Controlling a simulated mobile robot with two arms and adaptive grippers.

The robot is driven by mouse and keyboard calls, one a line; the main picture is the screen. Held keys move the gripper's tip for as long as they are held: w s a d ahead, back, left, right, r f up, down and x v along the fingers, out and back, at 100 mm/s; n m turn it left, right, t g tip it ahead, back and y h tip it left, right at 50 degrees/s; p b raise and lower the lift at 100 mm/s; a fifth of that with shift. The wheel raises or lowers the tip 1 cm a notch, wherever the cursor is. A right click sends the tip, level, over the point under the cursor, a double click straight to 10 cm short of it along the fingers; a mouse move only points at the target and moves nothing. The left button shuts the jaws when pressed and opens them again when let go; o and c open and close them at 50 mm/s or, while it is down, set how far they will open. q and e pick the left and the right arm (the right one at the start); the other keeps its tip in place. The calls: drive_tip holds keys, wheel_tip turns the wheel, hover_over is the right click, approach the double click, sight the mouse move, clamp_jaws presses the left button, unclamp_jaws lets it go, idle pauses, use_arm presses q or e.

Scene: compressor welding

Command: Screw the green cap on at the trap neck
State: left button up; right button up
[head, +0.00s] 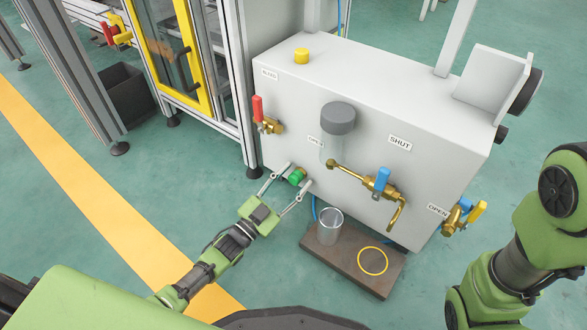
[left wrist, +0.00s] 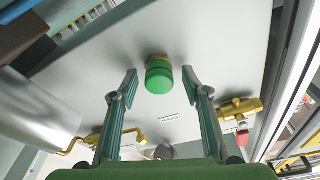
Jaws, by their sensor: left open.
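The green cap (head: 296,176) sits at the lower left of the white cabinet's front face. In the left wrist view the green cap (left wrist: 158,80) is at the centre, seated against the yellowish trap neck (left wrist: 157,58) on the panel. Whether its thread is tight cannot be told. My left gripper (head: 298,174) is open, with one fingertip on each side of the cap. In the left wrist view my left gripper (left wrist: 159,74) shows gaps between both fingers and the cap. My right gripper is outside the view.
A red-handled valve (head: 265,116) is above the cap, and a blue-handled valve (head: 381,184) with a brass spout is to the right. Floor left of the board is free.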

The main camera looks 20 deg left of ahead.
sight(303, 146)
use_arm(q)
wheel_tip(303, 146, up, 9)
drive_tip(key=shift+w+r, duration=0.1)
idle(0.3)
idle(0.7)
